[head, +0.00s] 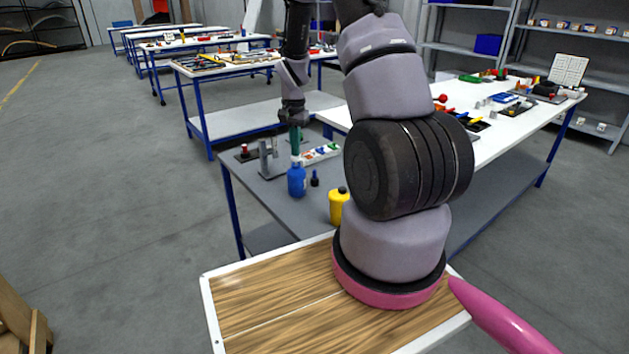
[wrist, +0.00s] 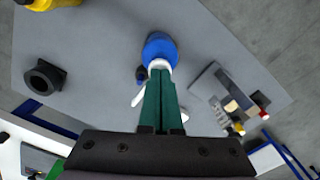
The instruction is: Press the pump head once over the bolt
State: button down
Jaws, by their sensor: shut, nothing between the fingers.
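A blue pump bottle (head: 296,181) stands upright on the grey workbench. In the wrist view its blue body (wrist: 160,48) shows beyond my fingertips, with the white pump head (wrist: 158,64) right at them. A white spout-like piece (wrist: 137,98) shows left of the fingers. My gripper (head: 296,150) points down over the bottle, its green fingers shut and empty. In the wrist view the closed fingertips (wrist: 159,74) overlap the pump head; whether they touch it I cannot tell. I cannot clearly make out the bolt.
A grey metal fixture (head: 266,158) stands left of the bottle. A black round part (wrist: 45,77) lies on the bench. A white tray with coloured parts (head: 322,154) lies behind.

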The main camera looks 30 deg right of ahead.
jog(key=shift+r, duration=1.35)
jog(key=shift+r, duration=0.1)
notch_tip(320, 180, up, 6)
jog(key=shift+f, duration=0.1)
jog(key=shift+s, duration=0.1)
dwell(0.5)
